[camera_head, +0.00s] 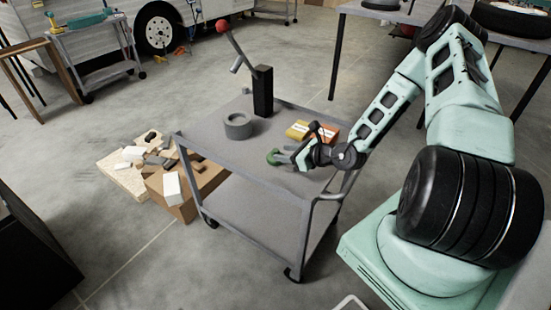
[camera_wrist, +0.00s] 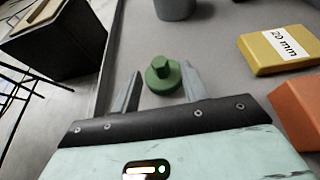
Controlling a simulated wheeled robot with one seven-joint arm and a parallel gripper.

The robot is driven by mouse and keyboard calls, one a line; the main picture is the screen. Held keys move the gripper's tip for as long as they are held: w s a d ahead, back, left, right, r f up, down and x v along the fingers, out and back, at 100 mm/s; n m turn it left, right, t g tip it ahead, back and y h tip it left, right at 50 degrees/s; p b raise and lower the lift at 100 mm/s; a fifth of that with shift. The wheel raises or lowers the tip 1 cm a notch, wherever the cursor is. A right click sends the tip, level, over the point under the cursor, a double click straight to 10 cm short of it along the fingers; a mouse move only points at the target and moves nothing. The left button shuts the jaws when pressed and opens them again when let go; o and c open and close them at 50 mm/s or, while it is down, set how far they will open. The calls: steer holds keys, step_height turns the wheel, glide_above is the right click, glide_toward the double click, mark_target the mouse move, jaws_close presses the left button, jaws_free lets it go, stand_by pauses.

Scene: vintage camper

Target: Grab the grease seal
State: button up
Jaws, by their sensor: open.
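A small green round piece (camera_head: 272,157) with a raised knob lies on the grey cart top; it looks like the grease seal, though no label shows. In the wrist view the green piece (camera_wrist: 163,78) sits between the tips of my fingers, with a gap at the left and close to the right one. My gripper (camera_wrist: 160,82) is open and holds nothing. In the head view my gripper (camera_head: 279,155) is low over the cart top, right at the green piece.
The cart (camera_head: 215,150) also holds a grey ring (camera_head: 238,126), a black post (camera_head: 263,91) with a red-tipped lever, a yellow box (camera_head: 298,130) marked 20 mm and an orange box (camera_head: 328,133). A cardboard box (camera_head: 207,183) of scraps stands on the floor at left.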

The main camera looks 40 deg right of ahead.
mark_target(276, 150)
steer(key=x, duration=0.4)
steer(key=shift+w, duration=0.25)
steer(key=shift+c, duration=0.2)
jaws_close()
steer(key=shift+r, duration=0.1)
